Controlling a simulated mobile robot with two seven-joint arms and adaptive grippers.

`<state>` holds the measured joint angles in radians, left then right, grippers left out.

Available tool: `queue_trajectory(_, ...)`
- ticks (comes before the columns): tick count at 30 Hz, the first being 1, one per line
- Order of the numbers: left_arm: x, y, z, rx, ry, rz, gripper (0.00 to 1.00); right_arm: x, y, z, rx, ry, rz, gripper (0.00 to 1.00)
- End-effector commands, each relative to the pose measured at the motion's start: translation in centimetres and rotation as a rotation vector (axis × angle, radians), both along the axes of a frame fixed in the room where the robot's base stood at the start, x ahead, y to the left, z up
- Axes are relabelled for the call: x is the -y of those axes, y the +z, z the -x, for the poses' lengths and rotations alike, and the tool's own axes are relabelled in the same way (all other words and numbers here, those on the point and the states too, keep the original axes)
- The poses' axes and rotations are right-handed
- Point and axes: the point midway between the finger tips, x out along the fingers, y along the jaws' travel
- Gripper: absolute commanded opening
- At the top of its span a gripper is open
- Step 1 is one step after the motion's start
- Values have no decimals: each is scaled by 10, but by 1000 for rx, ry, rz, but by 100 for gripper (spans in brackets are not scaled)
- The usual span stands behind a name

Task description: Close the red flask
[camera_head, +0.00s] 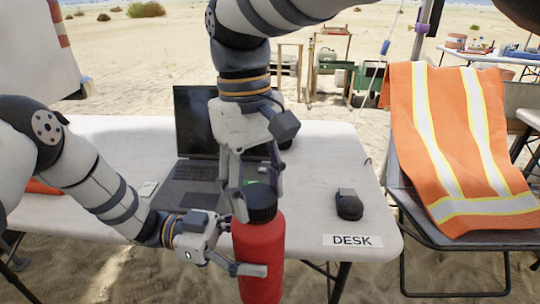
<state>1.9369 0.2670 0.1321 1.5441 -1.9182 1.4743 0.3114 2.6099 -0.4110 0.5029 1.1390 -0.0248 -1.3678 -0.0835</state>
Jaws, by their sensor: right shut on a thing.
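The red flask (260,242) stands upright at the bottom middle of the head view, in front of the desk's near edge. Its black cap (262,208) sits at the top of the flask; I cannot tell whether it is fully seated. My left gripper (250,269) comes from the left and is shut on the flask's body, with one finger across its front. The other finger is hidden. My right gripper (252,200) points down from above and is shut on the cap, with a finger on either side. The flask's bottom is cut off by the frame.
The white desk (310,205) bears an open laptop (190,185) behind the flask and a black mouse-like object (348,205) to the right. A "DESK" label (352,240) lies near its edge. A chair with an orange vest (450,140) stands at right.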

Motion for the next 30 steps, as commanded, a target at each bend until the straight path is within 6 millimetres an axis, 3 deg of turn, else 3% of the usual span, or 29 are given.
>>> queue_trajectory(3, 0, 2, 0, 3, -2, 2, 0, 1, 1, -1, 5, -475, -1, 40)
queue_trajectory(6, 0, 2, 0, 3, -2, 2, 0, 2, 1, -1, 5, -810, -2, 40)
queue_trajectory(10, 0, 2, 0, 4, -2, 3, 0, 1, 1, -1, 6, -1068, -4, 40)
queue_trajectory(13, 0, 2, 0, 5, -3, 3, 0, 1, 2, -1, 9, -1145, -4, 40)
queue_trajectory(21, 0, 3, 1, 6, -3, 3, 0, 1, 2, 0, 15, -1150, -3, 40)
queue_trajectory(22, 0, 3, 1, 7, -3, 4, 0, 1, 3, 0, 16, -1150, -4, 55)
queue_trajectory(24, 0, 3, 0, 7, -2, 4, 0, 1, 3, 0, 15, -1149, -4, 68)
queue_trajectory(30, 0, 4, 0, 7, -2, 4, 0, 1, 3, 0, 15, -1147, -3, 68)
